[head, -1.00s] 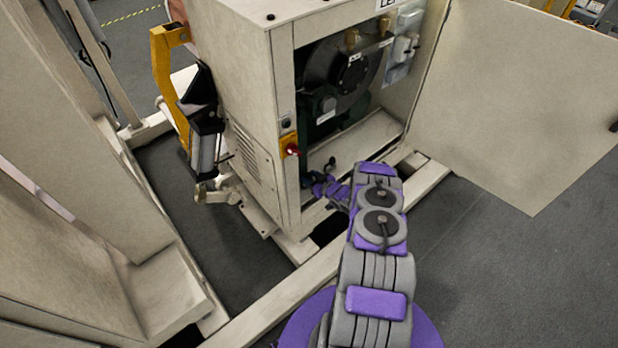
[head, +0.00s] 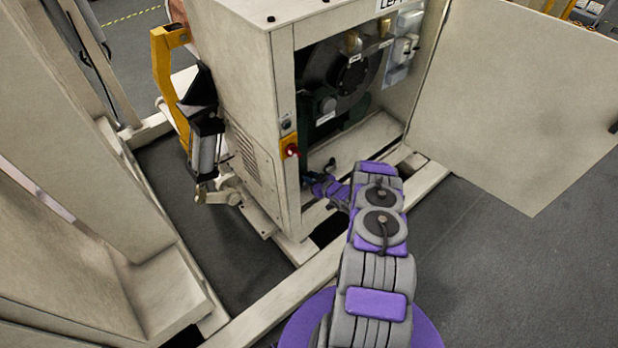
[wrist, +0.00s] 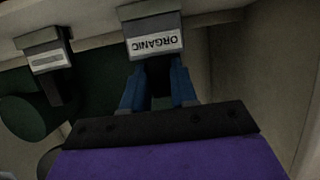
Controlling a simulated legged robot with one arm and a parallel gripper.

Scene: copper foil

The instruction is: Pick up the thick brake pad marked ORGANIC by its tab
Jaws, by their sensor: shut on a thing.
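The thick brake pad marked ORGANIC (wrist: 152,37) shows at the top middle of the wrist view, its white label upside down in the picture. My gripper (wrist: 156,82) has its blue fingers directly below the pad in that view, shut on its tab, which is mostly hidden between them. The pad overlaps a beige ledge (wrist: 210,17); I cannot tell whether it touches it. In the head view my arm reaches into the lower part of the open cabinet (head: 262,120); the fingertips and the pad cannot be made out there.
A second, smaller pad (wrist: 43,58) with a white label and a dark tab is left of the ORGANIC one in the wrist view. A dark round machine (head: 340,70) fills the cabinet. The open door (head: 530,100) stands to the right. Grey floor (head: 480,260) is clear at right.

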